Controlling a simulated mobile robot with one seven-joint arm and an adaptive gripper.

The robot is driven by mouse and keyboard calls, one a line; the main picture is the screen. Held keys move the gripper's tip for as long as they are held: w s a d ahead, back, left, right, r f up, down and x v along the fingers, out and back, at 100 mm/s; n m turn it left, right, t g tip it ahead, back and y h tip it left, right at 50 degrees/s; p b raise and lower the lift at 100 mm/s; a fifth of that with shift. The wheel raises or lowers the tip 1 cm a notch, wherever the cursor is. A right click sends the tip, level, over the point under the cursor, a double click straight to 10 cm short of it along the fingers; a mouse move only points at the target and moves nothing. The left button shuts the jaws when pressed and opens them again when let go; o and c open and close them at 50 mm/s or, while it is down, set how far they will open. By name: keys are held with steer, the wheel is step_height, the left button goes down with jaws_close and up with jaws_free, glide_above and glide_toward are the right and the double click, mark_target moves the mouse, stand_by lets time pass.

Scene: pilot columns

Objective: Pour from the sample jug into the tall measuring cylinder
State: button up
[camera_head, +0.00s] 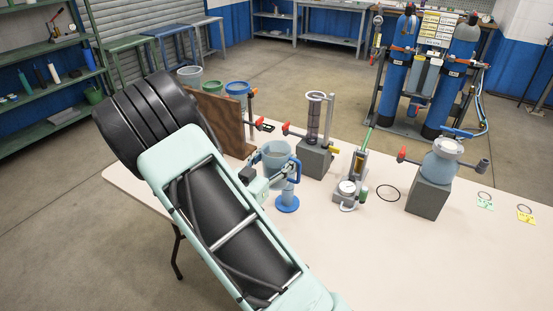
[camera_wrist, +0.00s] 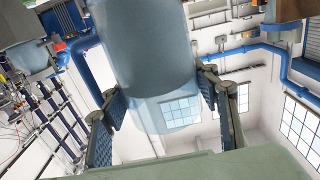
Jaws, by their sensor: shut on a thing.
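The sample jug (camera_head: 276,153) is pale blue and translucent, with a darker blue handle (camera_head: 295,170). It looks roughly upright in the head view. My gripper (camera_head: 264,180) is shut on it; in the wrist view the jug's body (camera_wrist: 150,50) lies between the fingers. A blue round foot (camera_head: 287,204) with a pale stem stands on the table just below the jug; its upper part is hidden behind the jug and gripper. A tall clear cylinder (camera_head: 314,115) with rings stands in a grey block behind to the right. I cannot tell surely which is the measuring cylinder.
A brown board (camera_head: 222,122) stands left of the jug. A grey gauge stand (camera_head: 350,185) and a pale jar (camera_head: 442,160) on a grey block are to the right. A black ring (camera_head: 388,193) lies between them. The table's front right (camera_head: 440,265) is clear.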

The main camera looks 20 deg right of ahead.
steer(key=shift+r, duration=0.2)
steer(key=shift+w+d+r+g+y+p, duration=0.1)
steer(key=shift+w+d+g+y+p, duration=0.2)
steer(key=shift+p, duration=0.8)
steer(key=p, duration=0.1)
steer(key=y+p, duration=0.1)
steer(key=shift+w+d+g+p, duration=0.1)
steer(key=shift+d+g+p, duration=0.15)
steer(key=shift+g+p, duration=0.05)
steer(key=shift+w+d+f+g+y+p, duration=0.25)
steer(key=shift+f+g+y+p, duration=0.3)
steer(key=shift+p, duration=0.65)
steer(key=shift+y, duration=0.25)
steer(key=shift+f, duration=0.1)
steer(key=shift+r+g+y+p, duration=0.2)
steer(key=shift+g+y+p, duration=0.1)
steer(key=shift+p, duration=0.85)
steer(key=shift+f, duration=0.2)
steer(key=shift+r+g+y+p, duration=0.15)
steer(key=shift+g+y+p, duration=0.2)
steer(key=shift+p, duration=0.75)
